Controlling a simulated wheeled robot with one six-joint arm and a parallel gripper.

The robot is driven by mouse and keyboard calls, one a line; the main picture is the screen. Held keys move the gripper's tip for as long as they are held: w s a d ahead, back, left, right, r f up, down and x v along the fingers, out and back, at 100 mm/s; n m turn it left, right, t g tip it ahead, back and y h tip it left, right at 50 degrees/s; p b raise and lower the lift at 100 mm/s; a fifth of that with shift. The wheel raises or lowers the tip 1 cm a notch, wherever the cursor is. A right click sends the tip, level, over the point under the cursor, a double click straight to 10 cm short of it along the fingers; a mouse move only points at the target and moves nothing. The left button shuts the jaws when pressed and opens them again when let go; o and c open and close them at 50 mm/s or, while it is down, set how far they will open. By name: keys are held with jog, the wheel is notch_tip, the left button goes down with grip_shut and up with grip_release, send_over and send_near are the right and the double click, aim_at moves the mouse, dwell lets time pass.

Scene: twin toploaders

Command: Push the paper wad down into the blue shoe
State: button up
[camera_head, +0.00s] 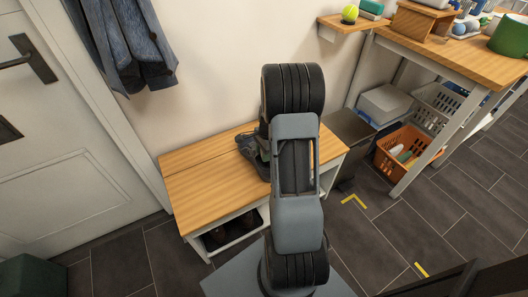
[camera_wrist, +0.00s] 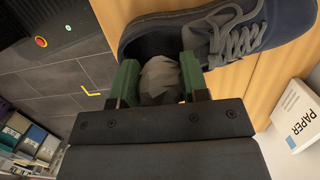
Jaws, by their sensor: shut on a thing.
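The blue shoe (camera_wrist: 235,28) lies on the wooden bench, its dark opening facing my gripper in the wrist view. In the head view the shoe (camera_head: 249,150) is partly hidden behind my arm. The grey crumpled paper wad (camera_wrist: 160,80) is between the green fingers of my gripper (camera_wrist: 159,76), which are shut on it. Wad and fingertips overlap the shoe's opening in the wrist view. I cannot tell how deep the wad sits or whether it touches the lining. The wad is hidden in the head view.
A white box marked PAPER (camera_wrist: 302,115) is beside the shoe on the bench (camera_head: 205,190). An orange basket (camera_head: 408,148) stands under the table at right. The bench's left part is clear.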

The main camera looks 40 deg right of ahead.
jog(key=shift+f, duration=0.2)
jog(key=o, duration=1)
jog(key=shift+c, duration=0.2)
jog(key=shift+r, duration=0.2)
notch_tip(320, 180, up, 8)
jog(key=p, duration=0.6)
jog(key=shift+f+p, duration=0.1)
jog(key=shift+p, duration=0.3)
